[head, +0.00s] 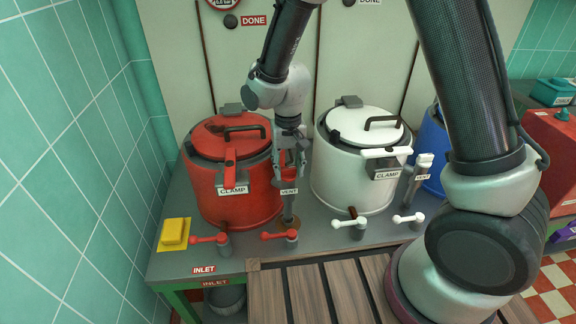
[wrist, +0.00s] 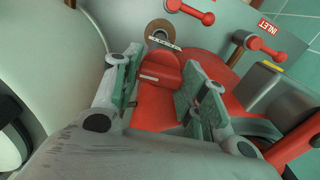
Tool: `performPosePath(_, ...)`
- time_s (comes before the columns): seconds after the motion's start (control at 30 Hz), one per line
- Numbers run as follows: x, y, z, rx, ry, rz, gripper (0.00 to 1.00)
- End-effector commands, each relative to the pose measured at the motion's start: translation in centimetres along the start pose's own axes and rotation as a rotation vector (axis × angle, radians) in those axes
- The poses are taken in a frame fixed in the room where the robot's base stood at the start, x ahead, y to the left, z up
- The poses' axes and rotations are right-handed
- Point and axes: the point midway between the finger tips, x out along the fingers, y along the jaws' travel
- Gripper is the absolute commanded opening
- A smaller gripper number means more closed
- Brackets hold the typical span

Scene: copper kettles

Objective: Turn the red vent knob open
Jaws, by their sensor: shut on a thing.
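The red vent knob (head: 288,158) sits on top of a grey vent post (head: 288,208) labelled VENT, just right of the red kettle (head: 225,190). My gripper (head: 289,166) points down from above and is shut on the knob. In the wrist view the red knob (wrist: 160,70) shows between the two green-padded fingers of my gripper (wrist: 165,80). Part of the knob is hidden by the fingers in the head view. The red kettle has a red clamp handle (head: 230,168) with a CLAMP label.
A white kettle (head: 345,175) stands close on the right, with its own white-topped vent post (head: 418,178). Red valve levers (head: 280,236) and white levers (head: 350,224) line the front of the bench. A yellow sponge-like block (head: 174,232) lies at the left.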

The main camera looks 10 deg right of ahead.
Motion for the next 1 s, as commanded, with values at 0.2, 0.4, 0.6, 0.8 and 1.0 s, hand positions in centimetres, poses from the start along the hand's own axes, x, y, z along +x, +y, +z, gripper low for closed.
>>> performPosePath(0.2, -0.03, 0.00, 0.00, -0.150, 0.000, 0.000, 0.19)
performPosePath(0.4, -0.03, 0.00, -0.01, -0.336, 0.000, 0.000, 0.19)
performPosePath(0.6, -0.04, 0.00, -0.01, -0.527, 0.000, 0.000, 0.19)
performPosePath(0.8, -0.04, 0.00, -0.02, -0.717, 0.000, 0.000, 0.19)
performPosePath(1.0, -0.05, 0.00, -0.02, -0.907, 0.000, 0.000, 0.19)
